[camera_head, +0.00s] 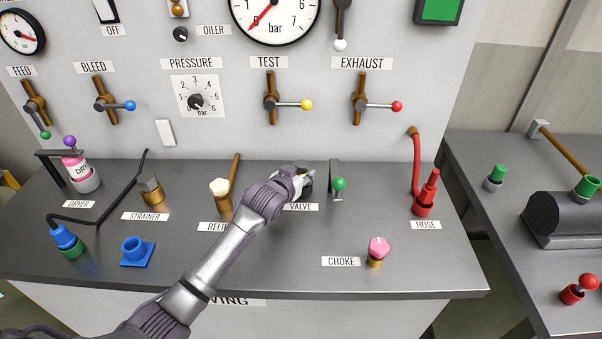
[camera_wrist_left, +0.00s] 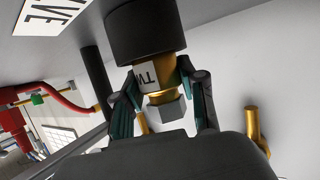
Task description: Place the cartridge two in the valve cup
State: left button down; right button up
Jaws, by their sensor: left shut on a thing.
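My left gripper (camera_head: 304,178) is at the back of the bench, just above the VALVE label (camera_head: 301,207). In the left wrist view the gripper (camera_wrist_left: 162,98) is shut on cartridge two (camera_wrist_left: 168,77), a brass piece with a white label reading "TW" and a grey hex end. The black valve cup (camera_wrist_left: 146,32) is directly against the cartridge's other end, in line with it. That end is out of sight at the cup's rim, and I cannot tell how deep it sits. In the head view my gripper mostly hides cartridge and cup. My right gripper is not in view.
A green-knobbed lever (camera_head: 339,184) stands close to the right of my gripper. The relief valve with a cream top (camera_head: 220,188) stands to its left. A pink-topped choke (camera_head: 377,250) and a red hose (camera_head: 425,194) are farther right. The front middle bench is clear.

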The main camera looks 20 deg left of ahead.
pick_arm(q)
jog(key=c, duration=0.7)
grip_release()
jog(key=shift+f, duration=0.1)
jog(key=shift+o, duration=0.2)
jog(key=shift+s, duration=0.1)
jog(key=v, duration=1.2)
jog(key=shift+b, duration=0.4)
